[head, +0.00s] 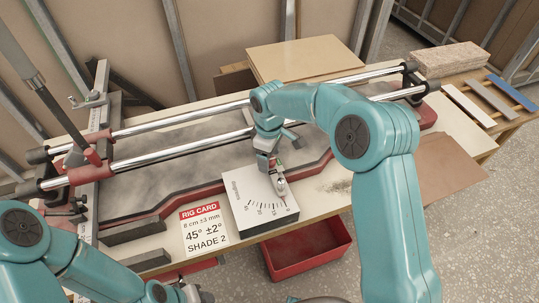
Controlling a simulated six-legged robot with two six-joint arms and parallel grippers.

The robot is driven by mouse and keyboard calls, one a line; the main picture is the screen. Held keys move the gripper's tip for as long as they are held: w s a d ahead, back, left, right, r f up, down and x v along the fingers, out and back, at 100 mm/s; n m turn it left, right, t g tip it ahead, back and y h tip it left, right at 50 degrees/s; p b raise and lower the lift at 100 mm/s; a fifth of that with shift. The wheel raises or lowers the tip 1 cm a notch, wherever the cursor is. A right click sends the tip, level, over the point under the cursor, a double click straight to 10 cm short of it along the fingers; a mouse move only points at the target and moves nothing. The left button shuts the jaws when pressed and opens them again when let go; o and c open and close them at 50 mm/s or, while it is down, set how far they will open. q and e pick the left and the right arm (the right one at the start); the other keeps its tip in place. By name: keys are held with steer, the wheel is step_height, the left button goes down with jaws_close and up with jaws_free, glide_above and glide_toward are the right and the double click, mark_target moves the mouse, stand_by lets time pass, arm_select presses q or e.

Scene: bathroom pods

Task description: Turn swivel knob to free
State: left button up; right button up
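A white box (240,205) with a printed angle scale on its top stands at the front edge of the bench. A small metal and red knob-like part (281,188) sits at the scale's right side; I cannot tell for sure that it is the swivel knob. My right gripper (275,168) points down just above and behind this part and hides some of it. Whether its fingers touch or close on it is too small to tell. My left gripper (182,293) is low at the bottom edge, partly cut off, away from the box.
A card (204,229) reading "RIG CARD" with 45° lies left of the box. Behind is a rig with two steel rails (190,118) and red fittings. A red bin (305,250) is below the bench front. Boards (305,58) lie behind.

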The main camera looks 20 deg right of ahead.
step_height(320, 180, up, 16)
steer(key=shift+r, duration=0.15)
stand_by(0.5)
